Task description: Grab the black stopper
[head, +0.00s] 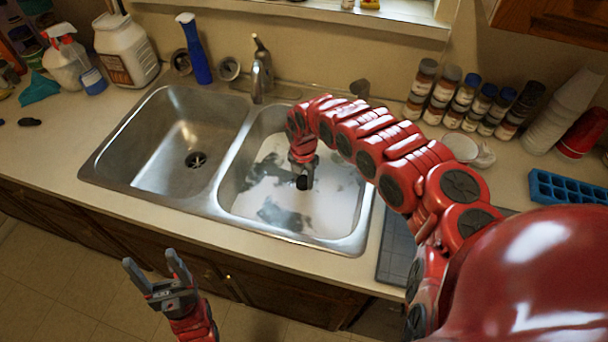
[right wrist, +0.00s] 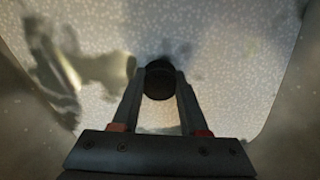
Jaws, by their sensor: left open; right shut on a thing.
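The black stopper (head: 303,184) is a small dark round piece in the right sink basin. It also shows in the right wrist view (right wrist: 160,82), between the two fingertips. My right gripper (head: 304,177) reaches down into that basin and is shut on the stopper; its fingers (right wrist: 160,88) touch it from both sides. Whether the stopper touches the basin floor I cannot tell. My left gripper (head: 151,262) is open and empty, low in front of the counter.
The right basin (head: 330,220) has a pale floor with dark patches; the left basin (head: 165,150) is empty. A faucet (head: 262,75) and blue bottle (head: 196,55) stand behind. Several spice jars (head: 440,95) and a blue tray (head: 565,187) are right. A small dark object (head: 30,122) lies far left.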

